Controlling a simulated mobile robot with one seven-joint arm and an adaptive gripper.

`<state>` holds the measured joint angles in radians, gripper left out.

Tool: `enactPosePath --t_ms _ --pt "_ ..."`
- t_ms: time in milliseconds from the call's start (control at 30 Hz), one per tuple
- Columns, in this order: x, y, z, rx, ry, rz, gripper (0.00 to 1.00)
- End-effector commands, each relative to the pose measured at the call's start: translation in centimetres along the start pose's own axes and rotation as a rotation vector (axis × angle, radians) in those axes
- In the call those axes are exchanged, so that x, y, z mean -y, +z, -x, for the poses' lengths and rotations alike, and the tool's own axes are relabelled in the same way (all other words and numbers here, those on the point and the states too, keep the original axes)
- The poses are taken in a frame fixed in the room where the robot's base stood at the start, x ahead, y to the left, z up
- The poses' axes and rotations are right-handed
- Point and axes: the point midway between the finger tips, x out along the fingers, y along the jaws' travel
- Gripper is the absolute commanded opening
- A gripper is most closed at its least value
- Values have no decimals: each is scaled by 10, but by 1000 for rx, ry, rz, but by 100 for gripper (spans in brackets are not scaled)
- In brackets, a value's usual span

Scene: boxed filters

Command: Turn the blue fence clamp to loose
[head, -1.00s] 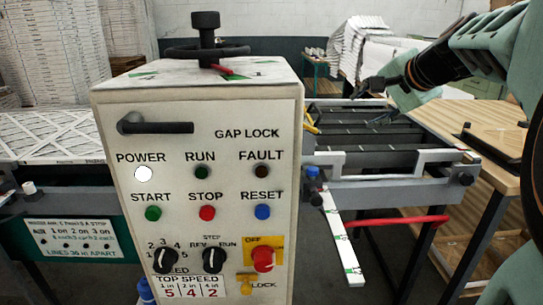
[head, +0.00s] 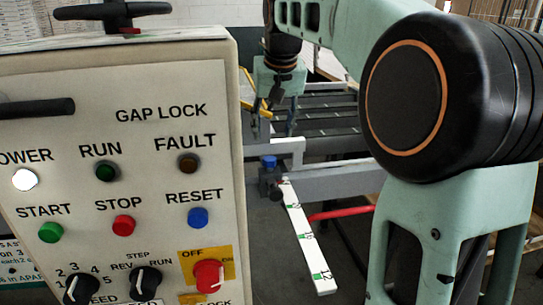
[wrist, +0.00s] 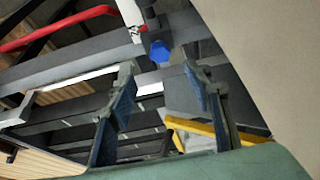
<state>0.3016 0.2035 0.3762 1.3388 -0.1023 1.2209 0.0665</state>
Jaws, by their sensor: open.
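The blue fence clamp (head: 269,161) is a small blue knob on a dark mount. It sits at the near end of the grey fence rail, at the top of the white scale strip. It also shows in the wrist view as a blue knob (wrist: 160,51) at upper middle, beyond the fingertips. My gripper (head: 273,112) points down above and behind the clamp in the head view. In the wrist view my gripper (wrist: 160,78) is open and empty, its two fingers apart with the clamp framed between and past them. The clamp's marking, if any, is too small to read.
The control cabinet (head: 140,150) stands close at left, and its pale side fills the right of the wrist view. A red bar (head: 340,212) lies right of the white scale strip (head: 308,240). Dark rollers (head: 330,115) and a yellow bar (wrist: 195,128) lie near the fingers.

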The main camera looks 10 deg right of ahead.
Motion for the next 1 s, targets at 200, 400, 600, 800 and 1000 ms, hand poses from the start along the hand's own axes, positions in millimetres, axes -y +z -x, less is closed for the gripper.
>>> enactPosePath --t_ms 200,400,600,800,1000 --pt "0 2 -39 5 -1 -1 46" --pt "0 2 -76 4 -2 -3 46" --pt "0 1 -98 2 -2 -3 46" --pt "0 1 -103 1 -2 -3 46" --pt "0 0 -103 1 -1 -3 44"
